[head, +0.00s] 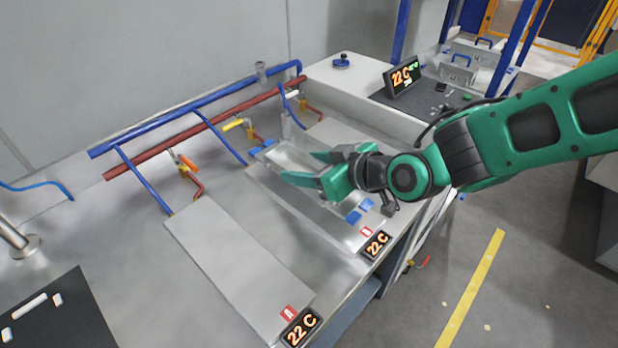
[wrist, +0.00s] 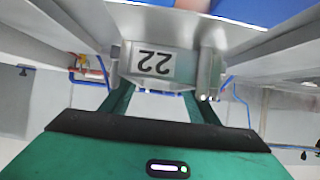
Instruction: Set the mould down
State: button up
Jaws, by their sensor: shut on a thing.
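The mould (head: 288,157) is a silver block with blue pieces at its ends, in the middle of the head view. It lies over the middle heating plate (head: 340,238), the one with a red label and a 22 C display. My gripper (head: 305,168) is shut on the mould; the green fingers hide part of it. In the wrist view the mould (wrist: 155,62) shows a metal block marked 22, upside down, between the fingers. I cannot tell whether the mould touches the plate or hangs just above it.
A bare plate (head: 235,255) labelled A, with its own 22 C display (head: 301,327), lies to the left. Blue pipes (head: 200,112), red pipes and valves run along the back. A black mat (head: 60,315) lies at the lower left. Another display (head: 401,76) stands at the back right.

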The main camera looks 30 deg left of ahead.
jog(key=shift+f, duration=1.8)
jog(key=o, duration=1.7)
jog(key=shift+f, duration=0.15)
jog(key=shift+c, duration=0.2)
jog(key=v, duration=1.2)
